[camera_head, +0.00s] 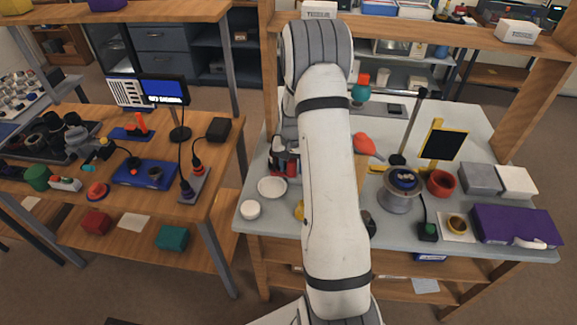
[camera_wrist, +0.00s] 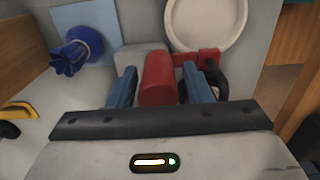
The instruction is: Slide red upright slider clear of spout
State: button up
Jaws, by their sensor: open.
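A red upright piece (camera_wrist: 158,78) with a rounded top, seemingly the slider, stands between the two blue fingers of my gripper (camera_wrist: 159,70) in the wrist view. My gripper is open, one finger on each side of it, with narrow gaps showing. A red bracket (camera_wrist: 208,56) and a dark loop lie just right of it. A pale grey block (camera_wrist: 132,56) is behind it; I cannot tell whether this is the spout. In the head view my gripper (camera_head: 284,160) is at the left of the grey table, partly hidden by my arm.
A white dish (camera_wrist: 205,20) is close behind the fingers; it also shows in the head view (camera_head: 271,188). A blue fluted part (camera_wrist: 78,52) is on a light blue mat at upper left. A yellow-and-black item (camera_wrist: 18,113) is at far left. A white round piece (camera_head: 250,210) stands near the table's front edge.

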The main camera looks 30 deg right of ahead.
jog(key=shift+c, duration=0.4)
grip_shut()
